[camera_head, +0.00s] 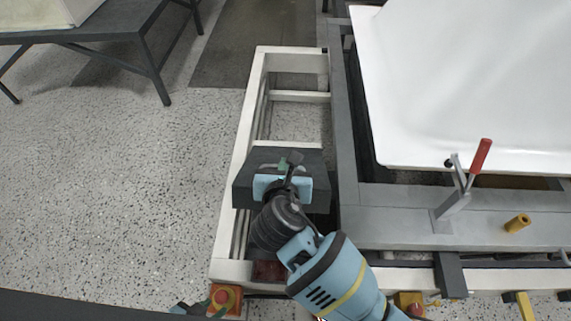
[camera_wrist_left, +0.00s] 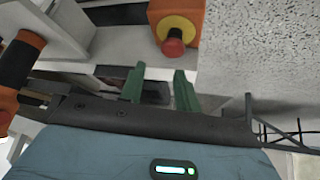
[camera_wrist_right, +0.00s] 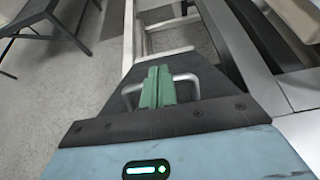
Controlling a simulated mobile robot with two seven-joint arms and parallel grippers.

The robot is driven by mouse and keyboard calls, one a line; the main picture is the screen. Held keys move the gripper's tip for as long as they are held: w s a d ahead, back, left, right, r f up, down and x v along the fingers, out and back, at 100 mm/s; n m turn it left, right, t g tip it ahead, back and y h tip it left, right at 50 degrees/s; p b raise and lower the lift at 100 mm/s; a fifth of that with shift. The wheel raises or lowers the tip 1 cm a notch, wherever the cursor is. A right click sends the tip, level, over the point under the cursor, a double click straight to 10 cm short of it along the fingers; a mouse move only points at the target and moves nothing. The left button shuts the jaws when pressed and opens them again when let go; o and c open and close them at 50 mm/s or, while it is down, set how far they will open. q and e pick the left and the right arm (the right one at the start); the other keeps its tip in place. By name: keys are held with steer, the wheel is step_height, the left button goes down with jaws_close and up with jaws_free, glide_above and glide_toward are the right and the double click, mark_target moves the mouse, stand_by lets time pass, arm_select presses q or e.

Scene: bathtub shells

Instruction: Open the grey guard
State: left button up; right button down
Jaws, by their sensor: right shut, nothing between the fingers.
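The grey guard (camera_head: 318,180) is a dark plate with a thin metal handle, lying across the white frame in the head view. The plate (camera_wrist_right: 205,95) and its handle (camera_wrist_right: 188,77) show close up in the right wrist view. My right gripper (camera_wrist_right: 158,68) is over the plate at the handle, its green fingers pressed together and empty. I cannot tell whether the fingertips touch the handle. My left gripper (camera_wrist_left: 158,72) is open, its two fingers apart near an orange button box (camera_wrist_left: 180,12). Only a small part of it shows at the bottom of the head view.
The white frame (camera_head: 242,140) stands beside a grey fixture (camera_head: 390,222) with a white tub shell (camera_head: 470,80). A red-handled clamp (camera_head: 480,157) rises from the fixture. A dark table (camera_head: 120,37) stands at upper left. The speckled floor between is clear.

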arm_select(q)
steer(key=s+r+n+y, duration=0.1)
steer(key=s+r, duration=0.3)
steer(key=s, duration=1)
steer(key=shift+a+n, duration=0.45)
steer(key=shift+n, duration=0.25)
steer(key=shift+r, duration=0.2)
